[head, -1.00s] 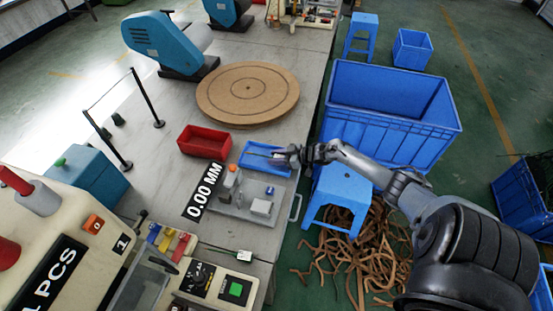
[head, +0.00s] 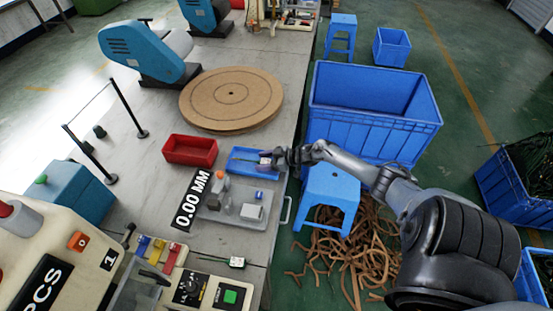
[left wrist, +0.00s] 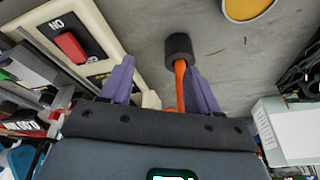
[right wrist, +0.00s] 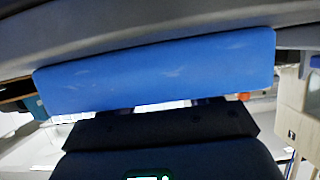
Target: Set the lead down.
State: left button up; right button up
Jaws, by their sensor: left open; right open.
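In the left wrist view, an orange lead (left wrist: 180,88) with a black cylindrical end (left wrist: 178,50) lies between the two purple fingers of my left gripper (left wrist: 160,72). The fingers stand apart, and the lead is close to the right one. The lead's lower part is hidden behind the gripper body. My left gripper is not visible in the head view. My right gripper (head: 267,159) is open at the right end of the small blue tray (head: 240,155). In the right wrist view, a blue surface (right wrist: 160,75) spans the picture and the fingertips do not show clearly.
A red bin (head: 190,150) and a round brown board (head: 231,97) stand on the grey bench beyond a clear fixture plate (head: 225,212). A small plug (head: 237,262) with a thin cable lies by the control panel. A blue stool (head: 332,185) and large crate (head: 372,120) stand right.

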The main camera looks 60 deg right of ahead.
jog(key=p+v, duration=0.3)
jog(key=v, duration=0.9)
dwell(0.3)
